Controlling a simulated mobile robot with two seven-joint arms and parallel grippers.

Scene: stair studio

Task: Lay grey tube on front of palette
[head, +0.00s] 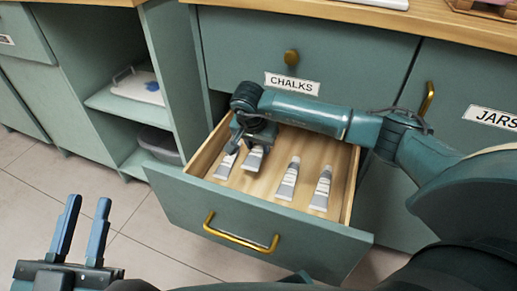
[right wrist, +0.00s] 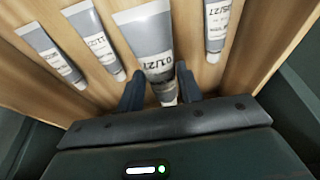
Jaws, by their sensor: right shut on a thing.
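Several similar grey tubes with white labels lie in the open drawer. My right gripper (head: 250,142) reaches down into the drawer and is shut on one grey tube (head: 254,158), second from the left in the head view. In the right wrist view this tube (right wrist: 148,42) has "01/27" printed on it, and the fingers (right wrist: 160,92) stand either side of its narrower end. It appears still low among the other tubes. My left gripper (head: 88,201) is open and empty at the lower left, over the floor. I cannot identify the palette for certain.
Other tubes lie at the left (head: 227,163) and right (head: 288,179) of the held one. The drawer front (head: 180,205) has a brass handle. A white tray with a blue patch (head: 139,87) sits on an open shelf. A wooden counter (head: 440,22) runs above.

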